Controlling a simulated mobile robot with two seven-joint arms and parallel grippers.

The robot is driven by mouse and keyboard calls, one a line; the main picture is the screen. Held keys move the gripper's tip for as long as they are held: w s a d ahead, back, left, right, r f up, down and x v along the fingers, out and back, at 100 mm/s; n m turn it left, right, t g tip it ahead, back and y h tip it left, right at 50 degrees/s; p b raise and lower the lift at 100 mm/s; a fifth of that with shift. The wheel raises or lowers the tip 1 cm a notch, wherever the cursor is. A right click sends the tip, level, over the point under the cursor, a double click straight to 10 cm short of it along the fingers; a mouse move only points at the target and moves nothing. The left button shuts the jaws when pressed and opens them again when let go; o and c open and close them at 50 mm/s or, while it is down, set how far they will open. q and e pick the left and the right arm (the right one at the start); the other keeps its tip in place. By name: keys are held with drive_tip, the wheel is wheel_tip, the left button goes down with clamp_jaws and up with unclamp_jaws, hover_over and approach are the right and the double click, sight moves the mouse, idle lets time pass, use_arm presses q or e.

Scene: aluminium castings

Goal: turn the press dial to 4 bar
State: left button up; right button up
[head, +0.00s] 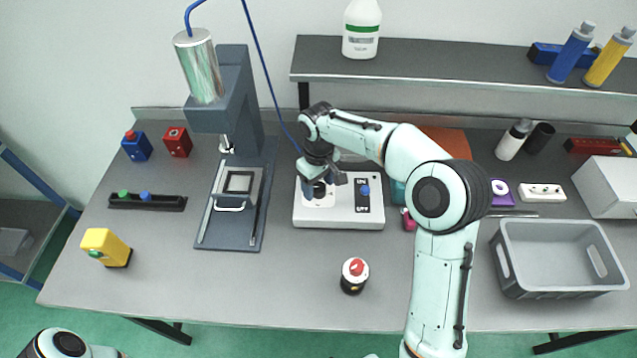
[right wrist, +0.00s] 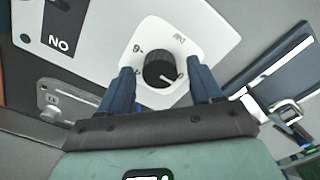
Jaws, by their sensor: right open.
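The press dial (right wrist: 160,67) is a round black knob on a white plate, with a "6" printed beside it and a light line near its lower right edge. I cannot read the rest of its scale clearly. In the head view the dial (head: 319,189) is partly hidden below my right gripper (head: 323,184). In the right wrist view my right gripper (right wrist: 162,78) is open, with one blue finger on each side of the dial; I cannot tell whether they touch it. My left gripper is not in view.
The white control box (head: 337,219) also carries a dark switch panel (head: 362,207). The press (head: 231,100) stands left of it. A red-topped button (head: 355,275) stands in front, and a grey crate (head: 560,292) is at right. The front middle of the table is mostly clear.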

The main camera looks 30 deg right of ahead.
drive_tip(key=c, duration=1)
drive_tip(key=shift+c, duration=0.2)
drive_tip(key=m, duration=0.5)
drive_tip(key=shift+m, duration=0.3)
drive_tip(key=m, duration=1.2)
drive_tip(key=shift+m+p, duration=0.4)
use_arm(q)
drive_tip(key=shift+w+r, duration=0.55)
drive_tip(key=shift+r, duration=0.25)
use_arm(e)
drive_tip(key=m, duration=0.5)
drive_tip(key=shift+m, duration=0.3)
